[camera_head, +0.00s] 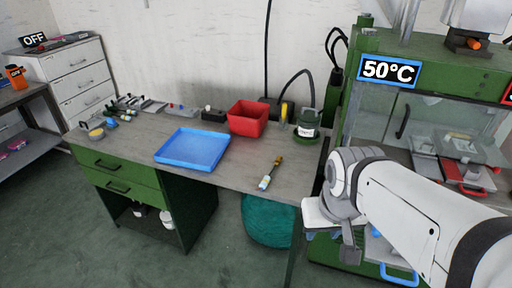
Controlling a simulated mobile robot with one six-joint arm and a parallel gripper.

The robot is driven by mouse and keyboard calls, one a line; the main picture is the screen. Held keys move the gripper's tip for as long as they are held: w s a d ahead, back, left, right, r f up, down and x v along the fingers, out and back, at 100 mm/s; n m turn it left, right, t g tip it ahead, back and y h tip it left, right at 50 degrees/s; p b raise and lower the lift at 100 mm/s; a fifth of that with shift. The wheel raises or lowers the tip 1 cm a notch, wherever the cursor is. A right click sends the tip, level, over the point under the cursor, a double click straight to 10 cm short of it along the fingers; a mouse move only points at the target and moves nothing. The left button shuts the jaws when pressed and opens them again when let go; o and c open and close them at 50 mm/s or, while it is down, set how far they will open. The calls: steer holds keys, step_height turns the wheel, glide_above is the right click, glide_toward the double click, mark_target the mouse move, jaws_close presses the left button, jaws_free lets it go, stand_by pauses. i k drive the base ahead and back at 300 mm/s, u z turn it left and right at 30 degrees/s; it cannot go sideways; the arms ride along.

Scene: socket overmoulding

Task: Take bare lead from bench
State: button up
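The grey-topped bench (225,174) with green drawers stands in the middle of the head view. A small slim item (270,173) with a dark and yellowish upper part and a pale, blue-marked lower end lies near its front right. I cannot tell for sure whether this is the bare lead; no other thing on the bench clearly reads as one. My gripper (345,240) hangs at the end of my white arm, right of the bench's front right corner, apart from the slim item. It points down, and its fingertips are too unclear to tell if they are open.
A blue tray (193,148) and a red bin (248,119) sit on the bench. A green-based jar (308,123) stands at the back right, with small tools at the back left. A green press (430,60) with a "50°C" sign stands right. A teal sack (268,222) lies below.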

mark_target(263, 185)
steer(key=z, duration=0.15)
steer(key=i, duration=0.85)
steer(key=u, duration=0.05)
